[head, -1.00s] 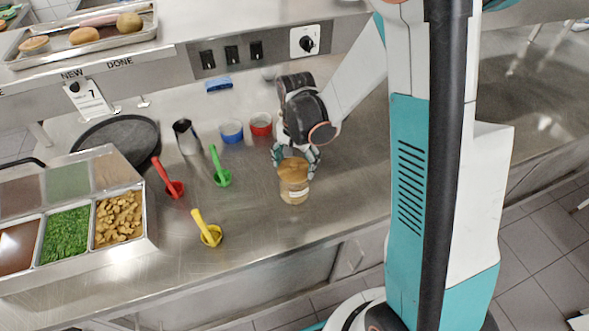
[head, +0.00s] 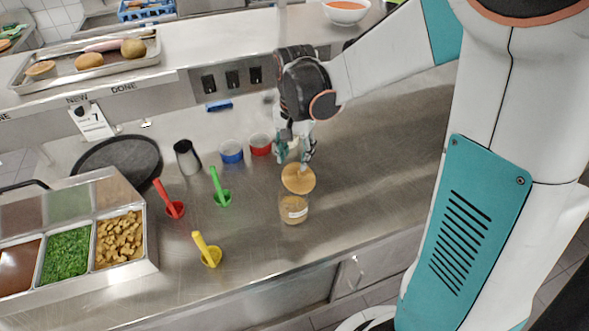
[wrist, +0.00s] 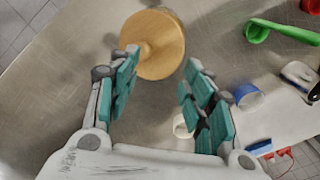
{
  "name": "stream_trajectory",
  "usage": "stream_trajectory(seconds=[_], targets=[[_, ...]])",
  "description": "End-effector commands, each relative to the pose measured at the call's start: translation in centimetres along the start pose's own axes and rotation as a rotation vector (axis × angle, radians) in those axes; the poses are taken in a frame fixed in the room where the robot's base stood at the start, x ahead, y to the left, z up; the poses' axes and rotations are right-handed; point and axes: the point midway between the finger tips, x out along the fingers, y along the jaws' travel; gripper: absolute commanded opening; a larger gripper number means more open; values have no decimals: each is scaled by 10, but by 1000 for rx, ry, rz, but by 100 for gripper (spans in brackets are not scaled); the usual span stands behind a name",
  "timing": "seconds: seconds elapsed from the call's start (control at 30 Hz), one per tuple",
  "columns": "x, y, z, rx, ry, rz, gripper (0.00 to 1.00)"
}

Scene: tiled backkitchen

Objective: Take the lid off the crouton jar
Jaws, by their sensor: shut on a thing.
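The crouton jar (head: 293,210) is a clear glass jar with a pale label, standing upright on the steel counter. Its round wooden lid (head: 298,179) is tilted and appears raised above the jar's mouth, with its flat face towards the head camera. My gripper (head: 294,155) is just above and behind the lid, shut on it. In the wrist view, the lid (wrist: 165,45) shows beyond the teal fingers, its knob by the left fingertip. The exact finger contact is hard to see.
Blue (head: 232,152) and red (head: 261,145) cups and a metal pitcher (head: 187,158) are behind. A topping tray (head: 150,255) is far left. The counter right of the jar is clear.

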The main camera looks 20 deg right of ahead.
Motion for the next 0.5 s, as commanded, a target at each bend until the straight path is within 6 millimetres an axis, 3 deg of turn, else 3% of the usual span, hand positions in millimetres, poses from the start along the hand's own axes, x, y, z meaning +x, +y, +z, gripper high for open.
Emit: stream_trajectory(seconds=[0.03, 0.07, 0.2, 0.5], targets=[[-16, 0, 0, 0, 0, 0, 8], [-22, 0, 0, 0, 0, 0, 0], [-50, 0, 0, 0, 0, 0, 0], [-77, 0, 0, 0, 0, 0, 0]])
